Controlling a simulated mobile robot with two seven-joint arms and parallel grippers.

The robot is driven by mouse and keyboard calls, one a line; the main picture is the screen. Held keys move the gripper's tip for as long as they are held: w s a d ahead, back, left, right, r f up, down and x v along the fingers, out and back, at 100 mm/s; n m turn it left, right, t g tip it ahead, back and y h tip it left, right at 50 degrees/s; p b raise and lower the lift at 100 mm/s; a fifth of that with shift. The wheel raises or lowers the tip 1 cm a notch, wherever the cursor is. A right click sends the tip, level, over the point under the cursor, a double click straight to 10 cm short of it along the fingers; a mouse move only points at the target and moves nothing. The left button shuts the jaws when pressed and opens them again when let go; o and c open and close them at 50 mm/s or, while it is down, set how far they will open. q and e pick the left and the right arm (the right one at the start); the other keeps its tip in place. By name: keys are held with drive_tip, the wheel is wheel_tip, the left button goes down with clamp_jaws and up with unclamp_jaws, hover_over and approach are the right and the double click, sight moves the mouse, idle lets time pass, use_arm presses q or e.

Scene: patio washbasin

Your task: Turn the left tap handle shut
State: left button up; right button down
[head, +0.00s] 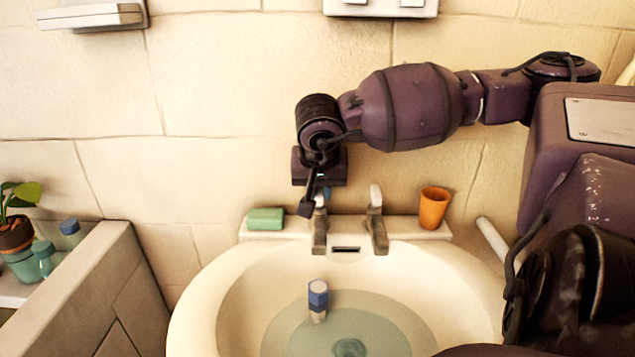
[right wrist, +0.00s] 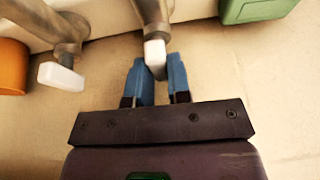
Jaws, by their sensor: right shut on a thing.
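The left tap (head: 320,236) stands on the back ledge of the basin, a grey metal spout with a white handle, mostly hidden by my gripper. My right gripper (head: 318,196) reaches down over it from the back. In the right wrist view, the blue fingers of this gripper (right wrist: 160,64) lie on either side of the left tap's white handle (right wrist: 154,52) and are shut on it. The right tap (head: 377,230), with its white handle upright, stands beside it; it also shows in the right wrist view (right wrist: 62,76). My left gripper is not in view.
A green soap bar (head: 265,219) lies left of the taps, and an orange cup (head: 433,208) stands to the right. A low wall (head: 105,290) stands at left.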

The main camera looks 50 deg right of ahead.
idle(0.3)
drive_tip(key=c, duration=1.1)
unclamp_jaws()
drive_tip(key=shift+o, duration=0.2)
drive_tip(key=p+v, duration=0.1)
drive_tip(key=v, duration=0.9)
drive_tip(key=shift+r, duration=0.4)
drive_tip(key=shift+s+a, duration=0.1)
drive_tip(key=shift+a, duration=0.05)
